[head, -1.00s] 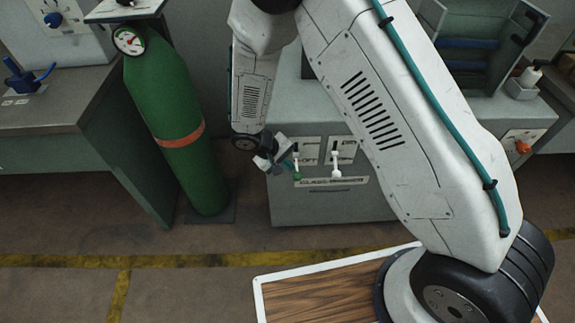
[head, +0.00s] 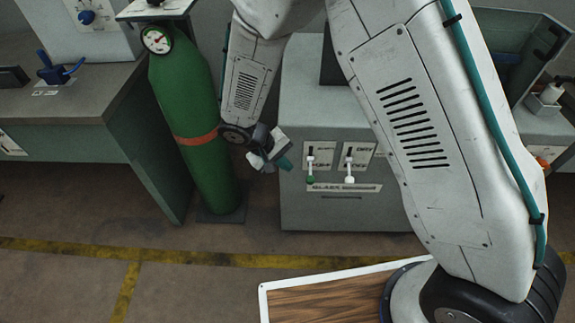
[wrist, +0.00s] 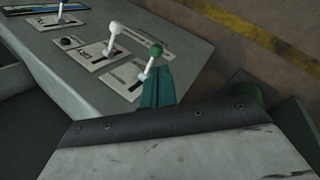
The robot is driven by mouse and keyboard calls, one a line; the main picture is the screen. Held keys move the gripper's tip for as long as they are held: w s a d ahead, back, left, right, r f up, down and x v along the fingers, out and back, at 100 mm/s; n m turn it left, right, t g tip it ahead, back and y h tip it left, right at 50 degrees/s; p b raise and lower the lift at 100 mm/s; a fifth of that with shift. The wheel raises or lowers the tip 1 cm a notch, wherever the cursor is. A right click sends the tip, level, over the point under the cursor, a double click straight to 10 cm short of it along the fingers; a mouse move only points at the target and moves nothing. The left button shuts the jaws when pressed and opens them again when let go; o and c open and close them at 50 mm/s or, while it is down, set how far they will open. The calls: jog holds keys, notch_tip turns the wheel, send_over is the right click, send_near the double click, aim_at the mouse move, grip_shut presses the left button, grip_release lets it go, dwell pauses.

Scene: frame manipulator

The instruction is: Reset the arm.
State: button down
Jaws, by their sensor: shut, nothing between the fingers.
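My gripper (head: 283,162) hangs at the end of my white arm in the head view, in front of the grey cabinet's left side. Its teal fingers are closed together and hold nothing; they also show in the wrist view (wrist: 156,88). A green-tipped lever (head: 310,179) and a white-tipped lever (head: 349,178) sit on the cabinet front, right of my gripper. In the wrist view the green-tipped lever (wrist: 156,51) appears just beyond the fingertips, with the white-tipped lever (wrist: 115,29) to its left. I cannot tell whether the fingers touch the green-tipped lever.
A green gas cylinder (head: 192,125) with a gauge stands close left of my gripper. A grey workbench (head: 60,108) is farther left. The grey cabinet (head: 335,215) stands behind my arm.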

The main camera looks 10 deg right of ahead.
dwell(0.5)
jog(key=s+d+r+m+y, duration=0.1)
jog(key=s+d+r+y, duration=0.1)
jog(key=s+d+r, duration=0.4)
jog(key=s+d+r+m+y, duration=0.2)
jog(key=s+d+r, duration=0.5)
jog(key=r, duration=0.8)
jog(key=s+d+r+m+y, duration=0.1)
jog(key=s+d+r+y, duration=0.1)
jog(key=s+d+r, duration=0.4)
jog(key=shift+s+d+r+t, duration=0.2)
jog(key=shift+s+r+t, duration=0.2)
jog(key=shift+s+r, duration=2.35)
jog(key=shift+s+f, duration=0.1)
